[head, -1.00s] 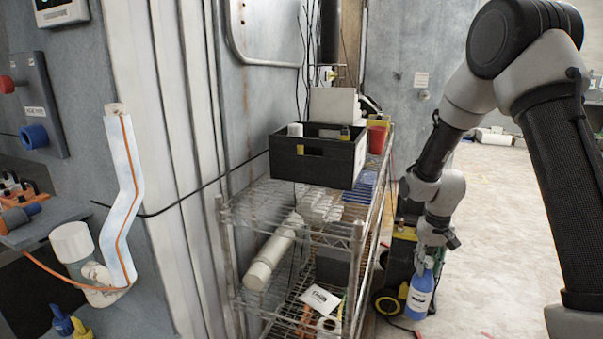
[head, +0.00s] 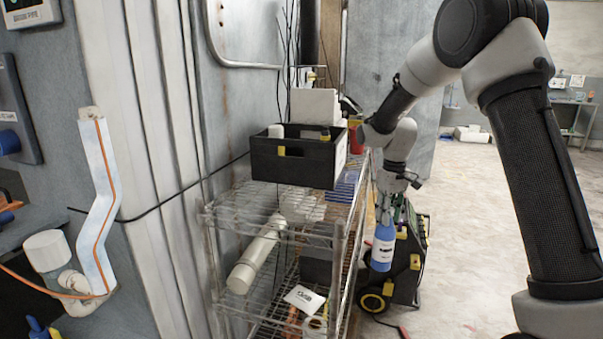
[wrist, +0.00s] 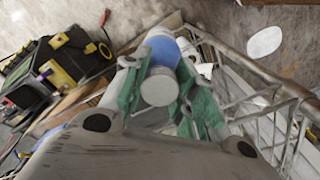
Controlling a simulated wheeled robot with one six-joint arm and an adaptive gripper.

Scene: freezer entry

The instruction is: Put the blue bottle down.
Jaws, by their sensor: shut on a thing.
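The blue bottle (head: 382,246) has a white label and hangs upright from my gripper (head: 384,207) in the head view. It is off the floor, at the right side of the wire shelf rack, in front of the black and yellow machine. In the wrist view, the bottle (wrist: 161,46) sits between the green finger pads of my gripper (wrist: 160,90), its pale cap facing the camera. My gripper is shut on it near the top. The bottle's underside is hidden in the wrist view.
The wire rack (head: 225,215) holds a black bin (head: 290,165), blue items and a white pipe (head: 257,252). The black and yellow machine (head: 410,262) stands close behind the bottle. Open floor (head: 480,250) lies to the right.

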